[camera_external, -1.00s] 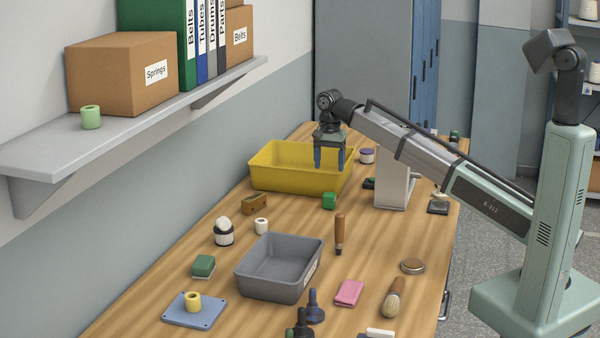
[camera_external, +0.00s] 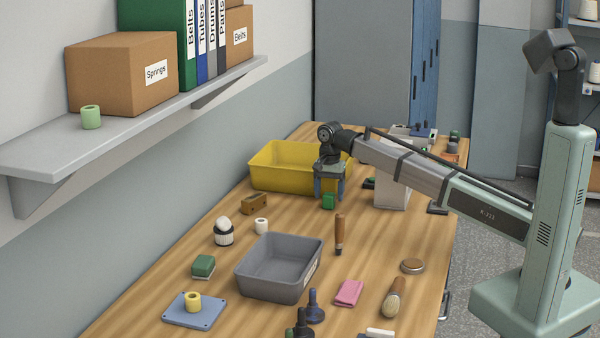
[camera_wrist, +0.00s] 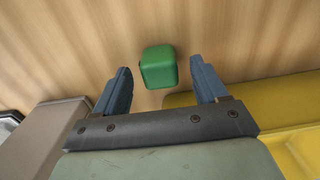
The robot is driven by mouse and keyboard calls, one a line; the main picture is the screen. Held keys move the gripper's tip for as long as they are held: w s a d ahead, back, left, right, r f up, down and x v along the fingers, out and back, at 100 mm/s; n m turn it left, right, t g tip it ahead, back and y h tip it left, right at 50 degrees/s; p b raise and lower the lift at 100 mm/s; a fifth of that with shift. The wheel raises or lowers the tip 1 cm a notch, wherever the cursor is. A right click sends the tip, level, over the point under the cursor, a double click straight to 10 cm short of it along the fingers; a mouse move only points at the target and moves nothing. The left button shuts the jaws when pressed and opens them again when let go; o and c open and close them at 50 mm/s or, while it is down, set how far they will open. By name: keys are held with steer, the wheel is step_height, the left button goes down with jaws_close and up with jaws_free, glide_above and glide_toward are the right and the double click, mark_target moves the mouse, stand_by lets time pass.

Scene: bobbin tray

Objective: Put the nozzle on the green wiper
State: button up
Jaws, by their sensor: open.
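A green block with a pale underside (camera_external: 203,266), which looks like the green wiper, lies on the bench left of the grey bin. No part is surely the nozzle; a dark blue piece with a narrow upright stem (camera_external: 314,306) at the front is a possible match. My gripper (camera_external: 328,196) is open, pointing down by the yellow bin. A small green cube (camera_external: 328,202) is at its fingertips; in the wrist view the cube (camera_wrist: 158,68) shows between and slightly beyond the open fingers. Contact cannot be told.
The yellow bin (camera_external: 262,182) stands close behind my gripper, and a pale stand (camera_external: 391,194) is to its right. The grey bin (camera_external: 262,293), a wooden-handled tool (camera_external: 339,235) and a pink pad (camera_external: 348,293) are nearer the front. A blue plate (camera_external: 177,312) holds a yellow ring (camera_external: 193,301).

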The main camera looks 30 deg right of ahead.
mark_target(329, 193)
steer(key=shift+f, duration=1.45)
steer(key=shift+c, duration=0.4)
steer(key=c, duration=1.1)
steer(key=shift+o, duration=0.2)
step_height(329, 193, up, 10)
steer(key=shift+r, duration=0.1)
steer(key=shift+a, duration=0.1)
